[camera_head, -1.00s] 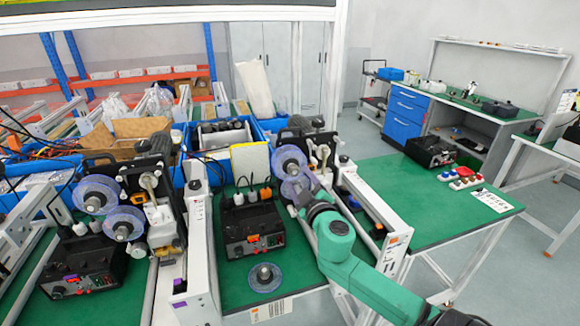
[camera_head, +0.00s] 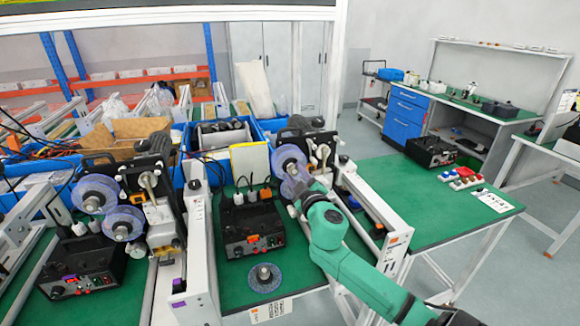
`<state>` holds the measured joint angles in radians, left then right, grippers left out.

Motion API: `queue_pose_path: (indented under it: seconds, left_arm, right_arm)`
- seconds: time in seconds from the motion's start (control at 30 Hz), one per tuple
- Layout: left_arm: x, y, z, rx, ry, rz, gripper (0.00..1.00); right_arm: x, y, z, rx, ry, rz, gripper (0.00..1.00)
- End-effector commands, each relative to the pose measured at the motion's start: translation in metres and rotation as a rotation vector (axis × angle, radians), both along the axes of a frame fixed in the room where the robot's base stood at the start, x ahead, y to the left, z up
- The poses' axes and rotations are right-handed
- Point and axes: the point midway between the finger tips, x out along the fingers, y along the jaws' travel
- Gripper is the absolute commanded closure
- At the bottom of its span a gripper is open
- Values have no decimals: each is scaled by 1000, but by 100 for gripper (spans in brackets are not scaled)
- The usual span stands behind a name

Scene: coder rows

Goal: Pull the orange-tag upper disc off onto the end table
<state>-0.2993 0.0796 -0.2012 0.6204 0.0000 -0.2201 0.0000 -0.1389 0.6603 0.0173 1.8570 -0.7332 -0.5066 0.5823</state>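The orange-tag machine stands at centre right; its orange tag (camera_head: 394,240) is on the white rail's front end. Its upper disc (camera_head: 289,158), translucent blue-violet with a grey hub, is on the machine. A second disc (camera_head: 290,188) sits just below, partly hidden by my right gripper (camera_head: 304,186). My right gripper reaches in from the lower right, close below the upper disc. Its fingertips are small and blend with the dark machine, so I cannot tell whether they touch a disc. The green end table (camera_head: 400,180) is at the right. My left gripper is not in view.
A loose disc (camera_head: 264,277) lies on the green top before a black control box (camera_head: 252,230). The purple-tag machine with two discs (camera_head: 95,193) is at left. The end table bears a black box (camera_head: 431,151), red and blue-grey parts (camera_head: 461,178) and a white card (camera_head: 491,200).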

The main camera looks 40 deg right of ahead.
Motion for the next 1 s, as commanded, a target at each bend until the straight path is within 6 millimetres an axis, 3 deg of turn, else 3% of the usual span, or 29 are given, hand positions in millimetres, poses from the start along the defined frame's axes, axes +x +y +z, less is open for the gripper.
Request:
queue_pose_path:
  seconds: [0.03, 0.07, 1.0]
  left_arm:
    - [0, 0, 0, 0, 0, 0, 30]
    - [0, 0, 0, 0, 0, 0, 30]
    - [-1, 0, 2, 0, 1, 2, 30]
  right_arm:
    - [0, 0, 0, 0, 1, 1, 94]
    - [0, 0, 0, 0, 1, 1, 100]
    - [-32, 12, 0, 1, 0, 1, 100]
